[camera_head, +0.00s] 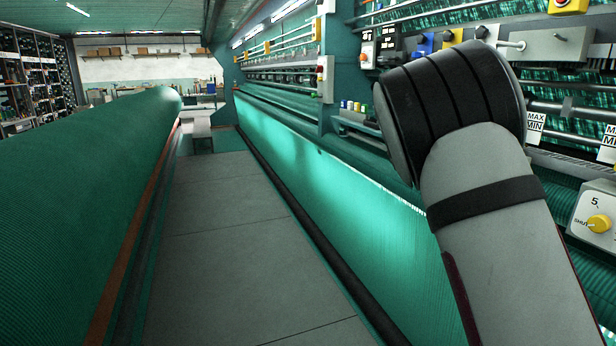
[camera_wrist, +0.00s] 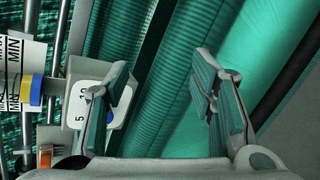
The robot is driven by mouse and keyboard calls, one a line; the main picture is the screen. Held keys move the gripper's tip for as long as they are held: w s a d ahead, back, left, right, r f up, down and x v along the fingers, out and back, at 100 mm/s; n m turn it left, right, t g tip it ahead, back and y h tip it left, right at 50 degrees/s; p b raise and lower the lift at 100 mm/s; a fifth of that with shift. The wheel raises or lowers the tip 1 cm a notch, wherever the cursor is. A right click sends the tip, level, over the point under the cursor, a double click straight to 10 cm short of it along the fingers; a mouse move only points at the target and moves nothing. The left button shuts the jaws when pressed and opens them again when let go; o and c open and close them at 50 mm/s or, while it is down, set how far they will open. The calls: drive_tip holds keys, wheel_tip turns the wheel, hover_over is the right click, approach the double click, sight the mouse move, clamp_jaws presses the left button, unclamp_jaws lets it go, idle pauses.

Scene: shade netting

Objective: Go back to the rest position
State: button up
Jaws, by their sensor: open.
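My gripper (camera_wrist: 163,95) shows in the wrist view with its two fingers spread wide apart. It is open and nothing is between the fingers. Behind it lie ribbed green netting rolls (camera_wrist: 175,60) and a smooth green sheet. In the head view my arm rises at the right, in front of the machine, and my gripper is hidden there.
The netting machine (camera_head: 420,40) runs along the right. A large green roll (camera_head: 90,190) borders the clear grey walkway (camera_head: 225,240).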

drive_tip(key=s+a+r+m+y+p, duration=0.2)
drive_tip(key=s+a+y, duration=0.2)
drive_tip(key=s+a, duration=0.4)
drive_tip(key=s+a+r+m+t+y+p, duration=0.1)
drive_tip(key=s+a, duration=0.7)
drive_tip(key=s, duration=1.2)
drive_tip(key=s+a+r+m+t+y+p, duration=0.1)
drive_tip(key=s+a+r+m+y+p, duration=0.3)
drive_tip(key=s, duration=1.1)
drive_tip(key=a+y+p, duration=0.1)
drive_tip(key=a+y, duration=0.2)
drive_tip(key=a, duration=0.1)
drive_tip(key=shift+a+r+y, duration=0.3)
drive_tip(key=shift+r, duration=0.05)
